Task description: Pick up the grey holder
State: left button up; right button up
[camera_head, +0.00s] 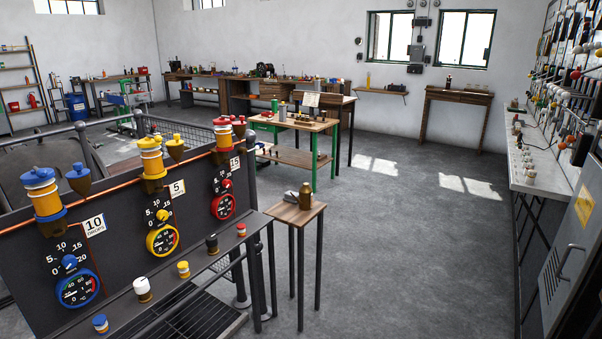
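A small wooden-topped side table (287,212) stands right of the dark gauge panel. On it lies a small grey object (291,197), which looks like the grey holder; its exact shape is too small to tell. A brass-coloured bottle (305,196) stands upright just right of it. Neither of my grippers shows in the head view.
The gauge panel (125,235) carries blue, yellow and red dials and oilers. Its front ledge (163,285) holds several small capped pots. A green-legged workbench (300,122) stands farther back. A grey cabinet (572,240) is at right. The middle floor (410,240) is clear.

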aim_at(282, 107)
jog(key=i+l+z, duration=0.15)
jog(key=i+z, duration=0.35)
jog(key=i, duration=0.15)
jog(key=i+j+z, duration=0.1)
jog(key=i+z, duration=0.4)
jog(key=i, duration=2.55)
jog(key=i+j+u, duration=0.1)
jog(key=i+u, duration=0.2)
jog(key=i, duration=0.25)
jog(key=i+u, duration=0.25)
jog(key=i, duration=0.35)
jog(key=i+l+u, duration=0.3)
jog(key=i, duration=0.25)
jog(key=i+l+u, duration=0.25)
jog(key=i, duration=0.3)
jog(key=i+j, duration=0.2)
jog(key=i, duration=0.2)
jog(key=i+j+u, duration=0.1)
jog(key=i, duration=0.35)
jog(key=i+j, duration=0.25)
jog(key=i, duration=0.2)
jog(key=i+j+u, duration=0.1)
jog(key=i, duration=0.3)
